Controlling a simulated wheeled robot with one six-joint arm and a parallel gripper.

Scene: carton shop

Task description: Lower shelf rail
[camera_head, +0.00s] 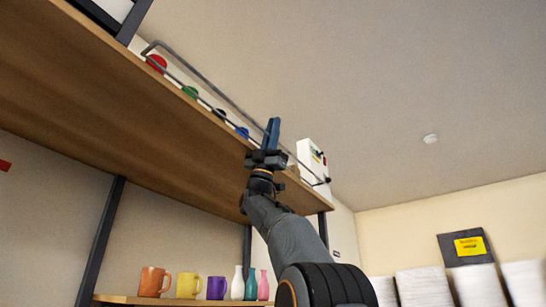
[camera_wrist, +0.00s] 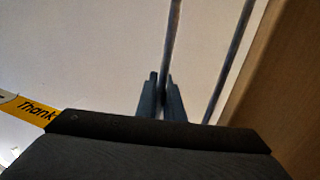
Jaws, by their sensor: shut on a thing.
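The shelf rail (camera_head: 205,79) is a thin grey metal frame with two long bars, standing raised along the front edge of the upper shelf (camera_head: 120,110). My gripper (camera_head: 271,134) is up at the shelf edge near the rail's right part. In the wrist view the gripper fingers (camera_wrist: 161,96) are shut around one bar of the rail (camera_wrist: 172,40), which runs between them. The rail's other bar shows to the right, beside the wooden shelf (camera_wrist: 262,70).
Behind the rail are a red ball (camera_head: 157,63), a green one (camera_head: 190,92) and other coloured items. A white box (camera_head: 311,165) stands at the right end. Mugs (camera_head: 187,287) and vases stand on a lower shelf. The space right of the shelf is open.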

